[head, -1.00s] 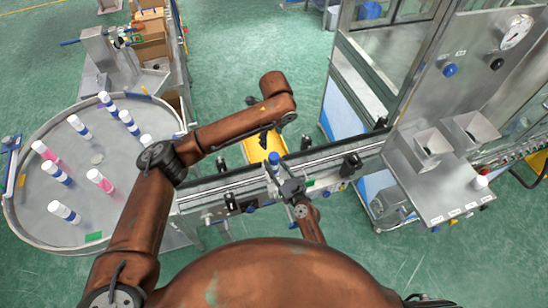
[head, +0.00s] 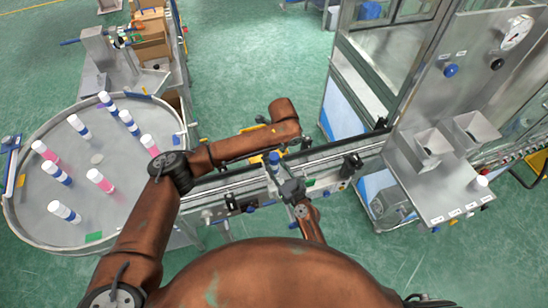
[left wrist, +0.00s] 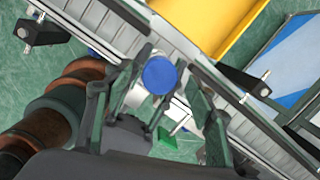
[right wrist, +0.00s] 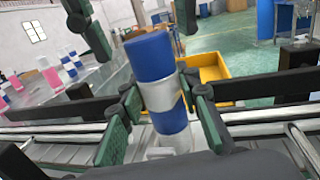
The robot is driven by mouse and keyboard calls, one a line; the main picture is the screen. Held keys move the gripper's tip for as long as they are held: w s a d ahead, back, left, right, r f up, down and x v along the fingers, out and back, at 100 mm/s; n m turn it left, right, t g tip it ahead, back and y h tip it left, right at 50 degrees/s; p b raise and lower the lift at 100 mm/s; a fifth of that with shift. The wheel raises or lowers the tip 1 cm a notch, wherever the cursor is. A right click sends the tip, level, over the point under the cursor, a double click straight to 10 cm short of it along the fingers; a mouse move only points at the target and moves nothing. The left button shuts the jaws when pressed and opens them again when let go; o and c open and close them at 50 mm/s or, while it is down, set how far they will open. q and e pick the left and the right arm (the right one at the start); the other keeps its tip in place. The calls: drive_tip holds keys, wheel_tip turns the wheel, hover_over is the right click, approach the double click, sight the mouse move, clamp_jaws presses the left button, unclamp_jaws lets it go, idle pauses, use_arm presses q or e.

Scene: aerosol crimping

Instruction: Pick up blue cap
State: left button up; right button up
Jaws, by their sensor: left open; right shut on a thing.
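A blue cap (head: 274,157) sits on top of an upright white-and-blue can held over the conveyor. In the right wrist view, the cap (right wrist: 150,57) tops the can (right wrist: 168,118), which leans slightly in the picture. My right gripper (right wrist: 160,92) is shut around the can's middle, below the cap. My left gripper (right wrist: 145,35) is open, its two fingers coming down from above on either side of the cap, apart from it. In the left wrist view, the cap's round top (left wrist: 160,75) shows between the open fingers. In the head view, my left arm partly hides that gripper.
The conveyor (head: 330,160) with side rails and black clamps runs under both grippers. A round table (head: 95,205) with several white, blue and pink cans stands at the left. A yellow bin (left wrist: 205,22) lies beyond the conveyor. A grey machine panel (head: 450,140) stands at right.

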use_arm(q)
drive_tip(key=shift+w+a+f, duration=0.1)
drive_tip(key=shift+w+f, duration=0.1)
drive_tip(key=shift+f, duration=0.85)
drive_tip(key=shift+c, duration=0.4)
drive_tip(key=c, duration=0.7)
drive_tip(key=shift+r, duration=0.15)
wheel_tip(320, 180, up, 10)
drive_tip(key=shift+f, duration=0.1)
wheel_tip(320, 180, up, 4)
drive_tip(key=r, duration=0.1)
hover_over(274, 156)
drive_tip(key=shift+f, duration=0.25)
idle(0.4)
